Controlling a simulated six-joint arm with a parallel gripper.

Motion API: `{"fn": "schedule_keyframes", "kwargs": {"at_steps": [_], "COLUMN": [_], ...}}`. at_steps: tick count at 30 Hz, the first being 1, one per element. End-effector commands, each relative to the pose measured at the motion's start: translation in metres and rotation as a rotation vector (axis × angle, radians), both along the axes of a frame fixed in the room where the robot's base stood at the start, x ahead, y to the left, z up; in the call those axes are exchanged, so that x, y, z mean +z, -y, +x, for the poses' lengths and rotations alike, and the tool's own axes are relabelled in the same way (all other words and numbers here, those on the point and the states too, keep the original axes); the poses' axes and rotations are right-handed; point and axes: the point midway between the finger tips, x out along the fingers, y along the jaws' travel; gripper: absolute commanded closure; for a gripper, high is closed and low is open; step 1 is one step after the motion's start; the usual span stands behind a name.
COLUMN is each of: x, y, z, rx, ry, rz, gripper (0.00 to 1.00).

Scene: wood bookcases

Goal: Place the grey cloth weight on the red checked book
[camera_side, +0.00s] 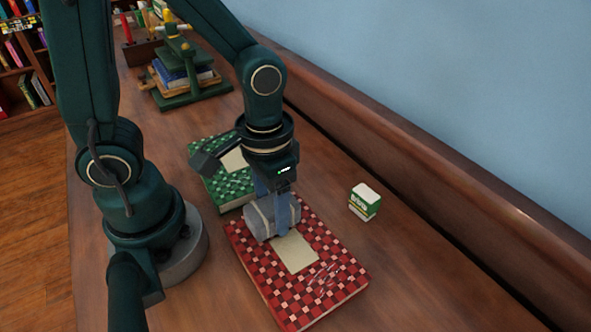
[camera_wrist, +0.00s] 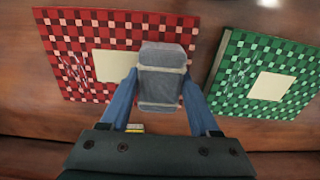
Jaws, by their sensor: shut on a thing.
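The grey cloth weight (camera_side: 262,219) is a padded bar with pale bands. My gripper (camera_side: 283,216) is shut on it, with the blue fingers on either side. In the side view the weight appears over the upper left end of the red checked book (camera_side: 333,284), which lies flat with a cream label. I cannot tell whether the weight touches the cover. In the wrist view the weight (camera_wrist: 161,78) sits between the fingers and covers part of the red checked book (camera_wrist: 75,75) near its right end.
A green checked book (camera_side: 232,198) lies just beyond the red one, partly hidden by my arm. A small green and white box (camera_side: 364,202) stands to the right. A green book press (camera_side: 190,90) with books is at the back. The wooden table is clear at lower right.

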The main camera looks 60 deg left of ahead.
Motion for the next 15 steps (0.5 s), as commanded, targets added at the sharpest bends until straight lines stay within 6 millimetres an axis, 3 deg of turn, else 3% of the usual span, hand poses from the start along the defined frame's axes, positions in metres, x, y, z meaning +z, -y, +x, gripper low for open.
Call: {"fn": "schedule_keyframes", "kwargs": {"at_steps": [9,10,12,15], "x": [-0.0030,-0.0028,-0.0026,-0.0025], "y": [0.0000,-0.0001,-0.0001,-0.0001], "z": [0.0002,0.0001,0.0002,0.0002], "rx": [0.000,0.000,0.000,0.000], "ry": [0.000,0.000,0.000,0.000], "rz": [0.000,0.000,0.000,0.000], "gripper": [1.00,0.26,0.08,0.08]}}
